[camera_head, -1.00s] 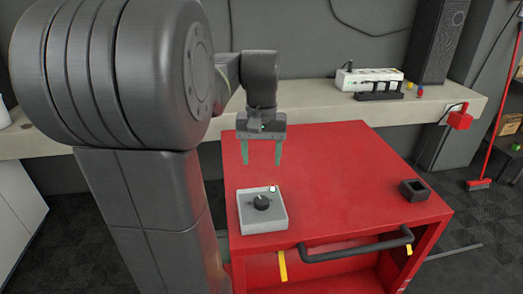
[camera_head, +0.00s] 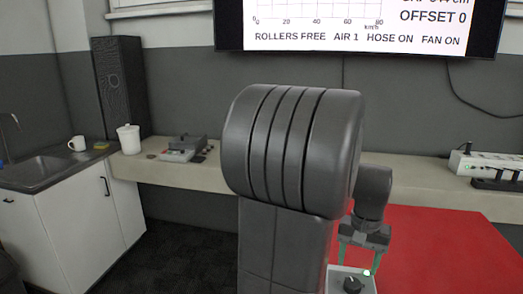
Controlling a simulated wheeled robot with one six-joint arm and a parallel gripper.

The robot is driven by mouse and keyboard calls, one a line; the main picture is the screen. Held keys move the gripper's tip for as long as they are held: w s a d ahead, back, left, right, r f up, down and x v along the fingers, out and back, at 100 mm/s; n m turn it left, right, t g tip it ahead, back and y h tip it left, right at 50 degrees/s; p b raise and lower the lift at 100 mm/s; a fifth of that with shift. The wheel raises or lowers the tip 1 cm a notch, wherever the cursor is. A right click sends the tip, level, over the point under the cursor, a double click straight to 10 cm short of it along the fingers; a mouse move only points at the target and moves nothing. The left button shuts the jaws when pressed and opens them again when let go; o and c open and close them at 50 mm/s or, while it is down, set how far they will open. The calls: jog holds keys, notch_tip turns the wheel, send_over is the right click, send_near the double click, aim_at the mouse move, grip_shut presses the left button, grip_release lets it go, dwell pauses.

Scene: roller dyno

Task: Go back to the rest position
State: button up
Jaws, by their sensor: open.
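My gripper (camera_head: 361,262) hangs pointing down at the right of the middle, partly behind my large dark arm joint. Its two green fingers are apart with nothing seen between them. The finger ends come down near the back of a light grey control box (camera_head: 340,281) with a black knob (camera_head: 352,285) and a small white button. I cannot tell whether the fingers touch the box. The box sits at the front of the red cart top (camera_head: 440,245), cut off by the lower picture edge.
A pale bench (camera_head: 420,187) runs along the wall with a white power strip (camera_head: 485,164) at the right. At the left are a sink cabinet (camera_head: 75,222), white mug, white jar (camera_head: 129,139), and tall dark speaker (camera_head: 118,86). A wall screen (camera_head: 360,25) reads "ROLLERS FREE". Dark floor is clear at lower left.

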aim_at(353, 283)
notch_tip(353, 283, down, 6)
jog(key=shift+f, duration=0.2)
jog(key=shift+r, duration=0.15)
notch_tip(353, 283, up, 13)
notch_tip(353, 283, down, 14)
jog(key=shift+s+r, duration=0.1)
jog(key=shift+r, duration=0.05)
jog(key=shift+r+n, duration=0.15)
jog(key=shift+n, duration=1.05)
jog(key=n+b, duration=0.1)
jog(key=n, duration=0.4)
jog(key=shift+n, duration=0.3)
notch_tip(353, 283, up, 12)
jog(key=shift+r, duration=0.2)
